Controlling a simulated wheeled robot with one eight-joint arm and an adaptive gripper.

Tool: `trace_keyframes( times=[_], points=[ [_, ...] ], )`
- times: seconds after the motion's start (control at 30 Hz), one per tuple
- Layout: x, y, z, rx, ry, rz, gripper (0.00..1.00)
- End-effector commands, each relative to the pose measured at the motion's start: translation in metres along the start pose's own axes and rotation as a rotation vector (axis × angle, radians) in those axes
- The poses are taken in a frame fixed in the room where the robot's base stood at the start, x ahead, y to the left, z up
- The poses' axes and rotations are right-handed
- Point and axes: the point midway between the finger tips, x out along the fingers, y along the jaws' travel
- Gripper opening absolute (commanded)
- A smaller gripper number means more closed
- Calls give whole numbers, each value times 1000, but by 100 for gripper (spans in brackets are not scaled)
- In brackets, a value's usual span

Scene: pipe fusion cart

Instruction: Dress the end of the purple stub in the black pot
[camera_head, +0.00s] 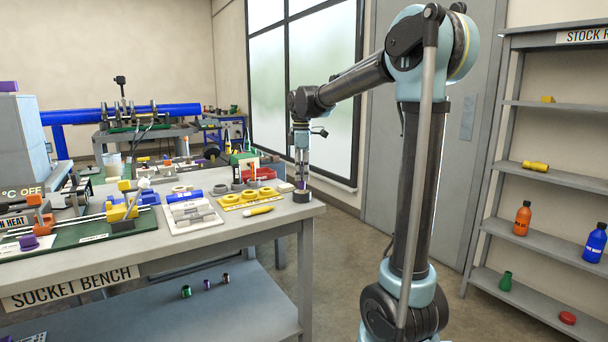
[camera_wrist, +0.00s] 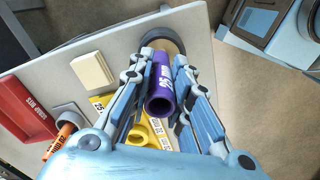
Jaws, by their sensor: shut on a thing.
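The purple stub (camera_wrist: 160,85) is a short hollow pipe with pale lettering on its side. My gripper (camera_wrist: 161,62) is shut on it, with one finger on each side. The black pot (camera_wrist: 168,46) is a round dark ring at the far end of the stub, partly hidden by it. In the head view, my gripper (camera_head: 302,178) points straight down over the black pot (camera_head: 303,197) at the bench's right corner. A little purple shows between the fingers just above the pot. I cannot tell whether the stub's lower end is inside the pot.
The bench edge is close on the right.

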Motion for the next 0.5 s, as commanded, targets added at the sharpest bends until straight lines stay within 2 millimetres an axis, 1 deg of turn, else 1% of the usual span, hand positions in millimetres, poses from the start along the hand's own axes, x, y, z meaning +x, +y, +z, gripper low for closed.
trace_keyframes(
  times=[0.5],
  points=[
    [6,0,0,0,0,0,5]
  ],
)
